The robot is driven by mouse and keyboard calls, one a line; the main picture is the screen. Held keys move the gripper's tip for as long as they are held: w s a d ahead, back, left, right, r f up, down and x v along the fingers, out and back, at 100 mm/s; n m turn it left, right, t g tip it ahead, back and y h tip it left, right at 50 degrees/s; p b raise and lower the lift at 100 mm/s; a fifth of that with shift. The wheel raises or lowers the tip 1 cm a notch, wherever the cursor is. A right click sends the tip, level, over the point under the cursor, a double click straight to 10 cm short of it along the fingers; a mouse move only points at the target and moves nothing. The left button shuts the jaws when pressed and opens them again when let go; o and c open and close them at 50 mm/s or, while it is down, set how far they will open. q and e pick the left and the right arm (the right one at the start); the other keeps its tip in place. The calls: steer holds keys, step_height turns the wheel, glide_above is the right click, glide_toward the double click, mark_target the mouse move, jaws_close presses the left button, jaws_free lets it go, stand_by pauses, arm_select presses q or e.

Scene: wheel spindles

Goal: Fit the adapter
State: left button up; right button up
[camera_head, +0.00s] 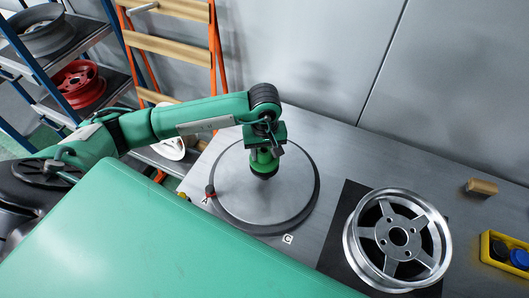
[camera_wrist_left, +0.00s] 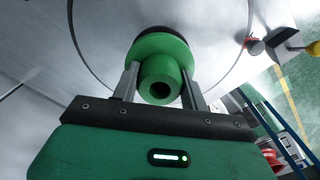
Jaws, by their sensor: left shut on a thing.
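The green adapter (camera_head: 263,160) is a stepped round piece with a wide collar and a narrower hollow end. My left gripper (camera_head: 265,146) is shut on it over the middle of a round grey plate (camera_head: 236,200) on the bench. In the left wrist view the adapter (camera_wrist_left: 161,62) sits between the two fingers of my left gripper (camera_wrist_left: 160,84), its open bore facing the camera. A dark round part (camera_head: 265,174) shows at the adapter's far end. I cannot tell whether it touches the plate. My right gripper is out of view.
A silver five-spoke wheel (camera_head: 398,238) lies on a black mat (camera_head: 344,200) at the right. A small wooden block (camera_head: 482,187) and a yellow control box (camera_head: 494,251) lie farther right. A red-topped pin (camera_head: 210,192) stands at the plate's left edge. A wheel rack (camera_head: 94,50) stands at the left.

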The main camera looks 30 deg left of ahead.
arm_select(q)
steer(key=shift+f, duration=1.1)
steer(key=o, duration=1)
steer(key=shift+o, duration=0.2)
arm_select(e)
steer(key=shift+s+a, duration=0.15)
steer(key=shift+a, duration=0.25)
arm_select(q)
steer(key=shift+r, duration=0.1)
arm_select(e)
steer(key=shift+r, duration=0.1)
arm_select(q)
steer(key=shift+r, duration=0.1)
step_height(320, 180, up, 12)
steer(key=b, duration=0.4)
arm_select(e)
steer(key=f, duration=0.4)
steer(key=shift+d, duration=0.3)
